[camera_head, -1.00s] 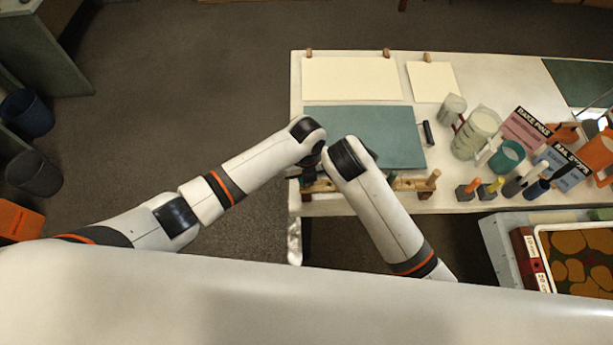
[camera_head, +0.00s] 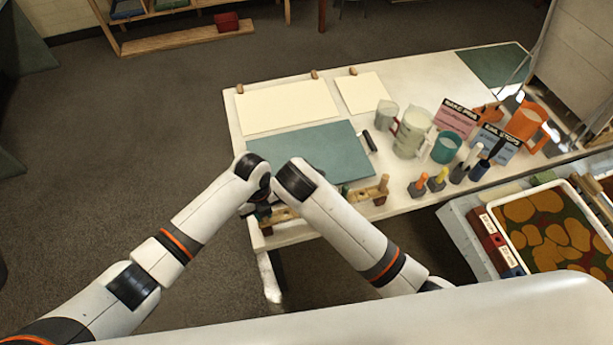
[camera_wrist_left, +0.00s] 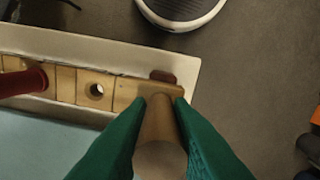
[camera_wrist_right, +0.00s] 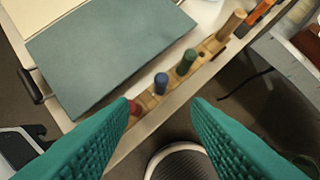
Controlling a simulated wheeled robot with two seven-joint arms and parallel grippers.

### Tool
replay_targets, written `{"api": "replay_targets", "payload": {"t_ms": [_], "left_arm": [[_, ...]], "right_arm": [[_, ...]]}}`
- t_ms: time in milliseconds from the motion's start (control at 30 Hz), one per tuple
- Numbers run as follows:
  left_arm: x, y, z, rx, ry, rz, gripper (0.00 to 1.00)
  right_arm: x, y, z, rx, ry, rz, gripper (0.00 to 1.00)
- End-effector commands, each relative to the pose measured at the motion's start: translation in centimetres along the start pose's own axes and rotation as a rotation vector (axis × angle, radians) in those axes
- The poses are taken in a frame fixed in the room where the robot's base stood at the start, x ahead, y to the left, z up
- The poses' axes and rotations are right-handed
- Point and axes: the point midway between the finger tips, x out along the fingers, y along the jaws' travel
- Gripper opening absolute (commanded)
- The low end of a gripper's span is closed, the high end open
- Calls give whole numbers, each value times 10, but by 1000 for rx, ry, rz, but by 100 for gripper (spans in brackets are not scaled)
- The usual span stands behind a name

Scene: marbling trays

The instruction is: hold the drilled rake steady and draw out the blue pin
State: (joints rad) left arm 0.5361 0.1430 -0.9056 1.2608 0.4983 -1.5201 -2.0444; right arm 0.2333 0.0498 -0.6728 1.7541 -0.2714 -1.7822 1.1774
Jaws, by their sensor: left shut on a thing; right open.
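The drilled rake is a pale wooden bar (camera_wrist_right: 213,46) with holes, lying along the table's front edge; part of it (camera_head: 365,195) shows in the head view. In the right wrist view it bears a red pin (camera_wrist_right: 134,107), the blue pin (camera_wrist_right: 161,83) and a green pin (camera_wrist_right: 187,60), with a wooden end post (camera_wrist_right: 233,22) beyond. The blue pin stands upright in the bar. My left gripper (camera_wrist_left: 159,110) is shut on a round wooden post (camera_wrist_left: 160,128) at the rake's other end, beside an empty hole. My right gripper (camera_wrist_right: 160,103) is open above the rake, its fingers apart and not touching the blue pin.
A teal board (camera_head: 315,152) lies just behind the rake, with a black roller (camera_head: 369,141) beside it. A marbling tray (camera_head: 507,237) is at the lower right.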

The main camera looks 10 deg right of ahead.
Motion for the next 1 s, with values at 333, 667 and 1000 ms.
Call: {"api": "replay_targets", "payload": {"t_ms": [333,667,1000], "left_arm": [[0,0,0,0,0,1,0],[0,0,0,0,0,1,0],[0,0,0,0,0,1,0]], "right_arm": [[2,-4,46,-594,300,105,43],[-6,-7,63,-856,420,232,43],[45,-5,36,-856,424,231,43]]}}
